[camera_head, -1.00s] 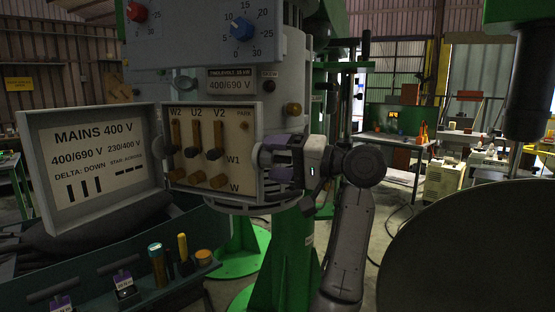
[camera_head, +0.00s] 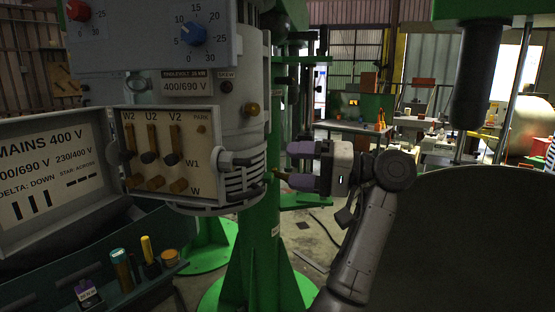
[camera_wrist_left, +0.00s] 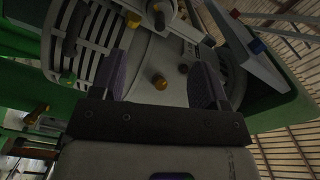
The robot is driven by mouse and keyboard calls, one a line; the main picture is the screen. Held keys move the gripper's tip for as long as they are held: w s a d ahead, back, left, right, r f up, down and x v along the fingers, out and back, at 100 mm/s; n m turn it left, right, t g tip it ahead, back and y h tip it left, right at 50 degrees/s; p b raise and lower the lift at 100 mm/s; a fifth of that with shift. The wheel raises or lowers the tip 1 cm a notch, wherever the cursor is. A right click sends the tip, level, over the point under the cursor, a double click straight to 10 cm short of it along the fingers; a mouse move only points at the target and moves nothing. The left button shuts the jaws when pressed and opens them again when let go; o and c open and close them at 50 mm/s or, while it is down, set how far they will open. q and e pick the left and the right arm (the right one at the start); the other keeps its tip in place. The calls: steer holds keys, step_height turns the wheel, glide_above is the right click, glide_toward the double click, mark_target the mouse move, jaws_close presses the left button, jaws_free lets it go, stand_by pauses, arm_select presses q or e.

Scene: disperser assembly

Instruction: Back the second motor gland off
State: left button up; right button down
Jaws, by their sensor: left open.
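The grey motor (camera_head: 225,150) stands in the middle of the head view, its open terminal box on the front. One brass gland (camera_head: 250,108) shows on its upper side. In the left wrist view, a brass gland (camera_wrist_left: 160,83) lies between the two open purple fingers, with a gap on both sides. A dark plug (camera_wrist_left: 183,68) is beside it. My right gripper is not visible.
The terminal board (camera_head: 165,150) with brass links faces the front. An open lid with a mains label (camera_head: 50,175) is at left, above a tray (camera_head: 130,292) holding several small tools. A green column (camera_head: 258,250) stands below the motor. A large dark round surface (camera_head: 465,230) fills the right.

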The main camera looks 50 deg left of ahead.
arm_select(q)
steer(key=shift+w+d, duration=0.45)
steer(key=shift+d, duration=0.1)
stand_by(0.4)
